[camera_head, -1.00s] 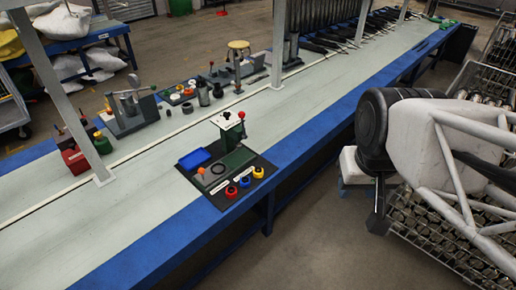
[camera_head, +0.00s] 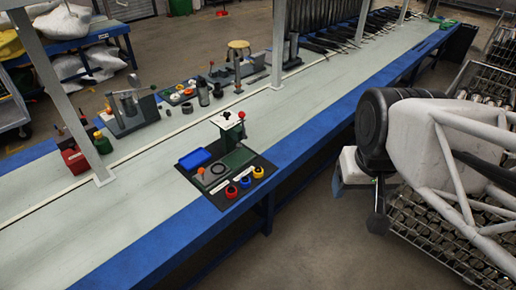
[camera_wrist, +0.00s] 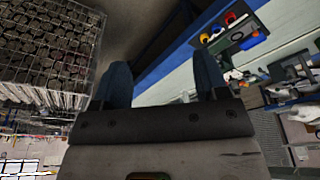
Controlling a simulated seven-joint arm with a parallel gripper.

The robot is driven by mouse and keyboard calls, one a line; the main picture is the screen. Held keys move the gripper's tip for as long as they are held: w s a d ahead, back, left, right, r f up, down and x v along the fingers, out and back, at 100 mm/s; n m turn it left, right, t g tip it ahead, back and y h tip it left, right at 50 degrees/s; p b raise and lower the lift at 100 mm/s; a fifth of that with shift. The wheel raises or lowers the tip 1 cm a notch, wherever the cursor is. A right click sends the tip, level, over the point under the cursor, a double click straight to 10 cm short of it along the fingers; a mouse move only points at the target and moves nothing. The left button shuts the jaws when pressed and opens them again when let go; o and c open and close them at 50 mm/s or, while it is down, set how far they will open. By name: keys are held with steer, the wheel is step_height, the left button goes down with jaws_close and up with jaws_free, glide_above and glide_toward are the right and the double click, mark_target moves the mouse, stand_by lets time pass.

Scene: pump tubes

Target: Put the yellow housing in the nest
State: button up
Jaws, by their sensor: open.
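The yellow housing (camera_head: 258,172) is a small ring-shaped part at the right corner of a dark mat (camera_head: 222,203) on the bench. It stands beside a blue one (camera_head: 245,182) and a red one (camera_head: 231,191). A green press fixture (camera_head: 238,158) with a pale top and a red-knobbed lever stands behind them. I cannot make out the nest clearly at this size. My gripper (camera_wrist: 163,78) shows two blue fingers, wide apart with nothing between them. It is off the bench's front edge, well right of the mat. The yellow housing also shows small in the wrist view (camera_wrist: 205,38).
A blue tray (camera_head: 195,159) and a black ring (camera_head: 218,168) are on the mat. Upright posts (camera_head: 279,45) rise from the bench, with other fixtures (camera_head: 128,112) behind. A wire basket (camera_head: 430,235) stands below my arm. The bench surface left of the mat is clear.

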steer(key=shift+o, duration=0.9)
steer(key=w+a+f+m+g+y, duration=0.1)
steer(key=w+a+f+m+y, duration=0.2)
steer(key=w, duration=0.7)
steer(key=w+a+f+m+g+y, duration=0.15)
steer(key=w+f, duration=0.35)
steer(key=w, duration=0.5)
steer(key=w+a+f+m+y, duration=0.1)
steer(key=w+a+f+m, duration=0.25)
steer(key=w, duration=0.65)
steer(key=w+a+f+m+y, duration=0.1)
steer(key=w+f+m, duration=0.2)
steer(key=w+f, duration=0.3)
steer(key=w+a+f+m+y, duration=0.1)
steer(key=w+f+m, duration=0.2)
steer(key=w+f, duration=0.4)
steer(key=w+a+f+m+y, duration=0.1)
steer(key=w+f+m, duration=0.2)
steer(key=f, duration=1.4)
steer(key=w, duration=0.3)
steer(key=shift+w+a+m+y, duration=0.25)
steer(key=shift+a+m+y, duration=0.1)
steer(key=shift+m, duration=0.05)
